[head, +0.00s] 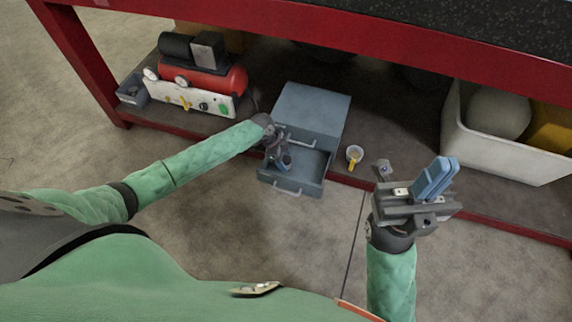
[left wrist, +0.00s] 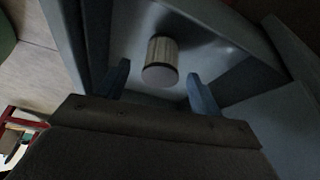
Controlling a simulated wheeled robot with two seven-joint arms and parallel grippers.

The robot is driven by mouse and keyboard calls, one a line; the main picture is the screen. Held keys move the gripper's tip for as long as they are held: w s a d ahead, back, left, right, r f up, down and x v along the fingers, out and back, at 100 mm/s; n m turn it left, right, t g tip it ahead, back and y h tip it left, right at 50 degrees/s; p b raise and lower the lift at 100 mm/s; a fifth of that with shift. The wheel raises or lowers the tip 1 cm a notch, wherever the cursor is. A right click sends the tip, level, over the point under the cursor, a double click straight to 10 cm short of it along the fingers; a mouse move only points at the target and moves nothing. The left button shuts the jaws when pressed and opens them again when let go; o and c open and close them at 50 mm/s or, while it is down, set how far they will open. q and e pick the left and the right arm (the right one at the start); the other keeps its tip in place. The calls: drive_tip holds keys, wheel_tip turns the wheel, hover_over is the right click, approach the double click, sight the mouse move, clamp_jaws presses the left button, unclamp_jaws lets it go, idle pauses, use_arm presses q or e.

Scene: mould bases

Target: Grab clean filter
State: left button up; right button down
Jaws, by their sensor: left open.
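The filter (left wrist: 161,62) is a short pale cylinder with a ribbed dark side. In the left wrist view it is inside the open grey-blue drawer (head: 292,186), near the middle. My left gripper (left wrist: 160,88) is open, with one blue finger to each side of and below the filter in the picture; I see no contact. In the head view, the left gripper (head: 281,160) reaches into the drawer and hides the filter. My right gripper (head: 435,178) is raised in front of the shelf, away from the drawer. Its blue fingers overlap, so their gap is unclear.
The drawer cabinet (head: 313,110) stands on the low shelf under a red bench (head: 350,40). A small white and yellow cup-like object (head: 354,156) is right of it. A red compressor (head: 205,78) is left, a white bin (head: 500,155) right. The floor in front is clear.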

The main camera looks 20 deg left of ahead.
use_arm(q)
drive_tip(key=c, duration=1.1)
